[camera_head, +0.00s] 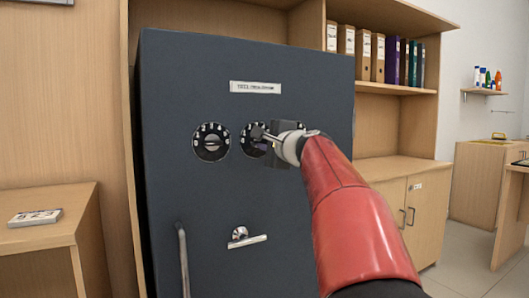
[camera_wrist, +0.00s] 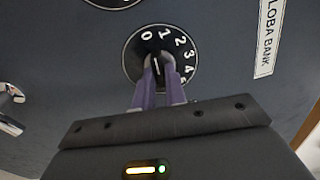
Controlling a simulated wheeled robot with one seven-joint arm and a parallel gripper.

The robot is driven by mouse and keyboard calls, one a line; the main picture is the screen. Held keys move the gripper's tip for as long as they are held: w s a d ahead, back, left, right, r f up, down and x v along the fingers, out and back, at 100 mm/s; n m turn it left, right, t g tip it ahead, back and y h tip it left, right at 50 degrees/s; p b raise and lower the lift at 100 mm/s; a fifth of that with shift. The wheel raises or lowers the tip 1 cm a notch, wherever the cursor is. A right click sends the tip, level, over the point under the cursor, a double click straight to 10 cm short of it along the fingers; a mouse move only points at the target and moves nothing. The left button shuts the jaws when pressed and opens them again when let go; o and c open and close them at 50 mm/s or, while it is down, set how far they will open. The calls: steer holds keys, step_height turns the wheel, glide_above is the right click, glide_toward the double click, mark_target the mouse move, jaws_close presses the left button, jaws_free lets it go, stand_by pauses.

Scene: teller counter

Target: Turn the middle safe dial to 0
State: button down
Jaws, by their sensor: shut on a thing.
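The dark safe (camera_head: 285,205) shows a row of round black dials with white numbers. The middle dial (camera_head: 249,146) is partly covered by my gripper (camera_head: 262,134) in the head view. In the wrist view the middle dial (camera_wrist: 133,50) shows 0 at its upper left, then 1, 2, 3 and 4 running round to the right. The purple fingers of my gripper (camera_wrist: 157,72) are shut on its knob, one on each side. A short white line on the knob points up, roughly between 0 and 1. The lower part of the dial is hidden.
The left dial (camera_head: 211,155) is clear of my gripper. The right dial (camera_head: 300,126) is mostly hidden behind my wrist. A chrome lever (camera_head: 247,242) and a vertical handle (camera_head: 184,262) stick out lower on the safe. Shelves with binders (camera_head: 362,55) stand at the right.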

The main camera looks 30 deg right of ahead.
steer(key=shift+f+n+b, duration=0.1)
steer(key=shift+n+b, duration=0.45)
steer(key=shift+n, duration=0.25)
steer(key=c, duration=1.4)
jaws_free()
steer(key=shift+c, duration=0.2)
steer(key=s+b, duration=0.1)
steer(key=s, duration=0.6)
steer(key=shift+s, duration=0.4)
steer(key=shift+d, duration=0.1)
